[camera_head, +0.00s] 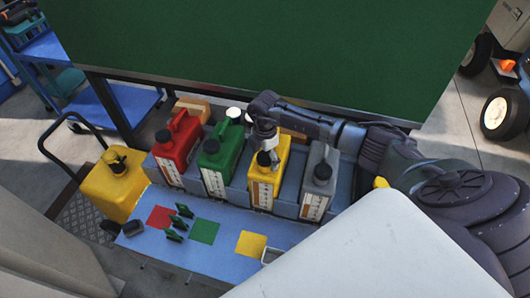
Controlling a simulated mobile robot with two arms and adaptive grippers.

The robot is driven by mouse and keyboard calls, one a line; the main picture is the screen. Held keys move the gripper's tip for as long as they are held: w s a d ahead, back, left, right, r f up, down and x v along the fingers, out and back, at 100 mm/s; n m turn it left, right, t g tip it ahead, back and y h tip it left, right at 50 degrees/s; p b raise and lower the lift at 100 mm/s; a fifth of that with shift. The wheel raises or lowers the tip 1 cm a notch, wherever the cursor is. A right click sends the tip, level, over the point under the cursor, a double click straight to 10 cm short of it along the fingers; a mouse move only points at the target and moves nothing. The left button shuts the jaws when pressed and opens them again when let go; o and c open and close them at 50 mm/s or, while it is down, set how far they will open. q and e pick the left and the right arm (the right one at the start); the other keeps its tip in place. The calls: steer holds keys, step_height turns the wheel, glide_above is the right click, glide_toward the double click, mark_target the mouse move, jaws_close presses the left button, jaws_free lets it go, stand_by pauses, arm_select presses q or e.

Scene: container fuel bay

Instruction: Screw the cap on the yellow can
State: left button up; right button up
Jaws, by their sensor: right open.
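The yellow can (266,184) stands upright in the row of cans, between the green can and the grey can. A dark round cap (264,159) shows at its top front; I cannot tell whether it is threaded tight or only resting there. My right gripper (266,146) comes in from the right and points down just above this cap, with its fingers open. The fingers are small and partly blend with the cap, so contact is unclear. My left gripper is not in view.
The red can (180,148), green can (222,160) and grey can (320,182) stand close beside it. The blue table (190,258) in front carries colored squares and small green pieces. A large yellow container (112,188) stands left. A green panel (270,50) rises behind.

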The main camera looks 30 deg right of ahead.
steer(key=n+b, duration=0.1)
steer(key=n, duration=0.2)
steer(key=shift+f, duration=0.15)
steer(key=n+b, duration=0.2)
steer(key=n, duration=0.3)
steer(key=n+b, duration=0.2)
steer(key=n, duration=0.4)
steer(key=shift+n, duration=0.4)
steer(key=shift+n+b, duration=0.65)
steer(key=shift+n, duration=0.85)
steer(key=c, duration=1.4)
steer(key=m, duration=0.1)
steer(key=m+p, duration=0.1)
steer(key=m, duration=0.1)
steer(key=shift+r, duration=0.25)
steer(key=m+p, duration=0.1)
steer(key=m, duration=0.2)
steer(key=m+p, duration=0.3)
steer(key=m, duration=0.3)
steer(key=shift+a, duration=0.1)
steer(key=m+p, duration=0.4)
steer(key=m, duration=0.4)
steer(key=m+p, duration=0.4)
steer(key=m, duration=0.3)
steer(key=shift+p, duration=0.35)
steer(key=o, duration=1.2)
steer(key=shift+f, duration=0.25)
steer(key=shift+b, duration=0.3)
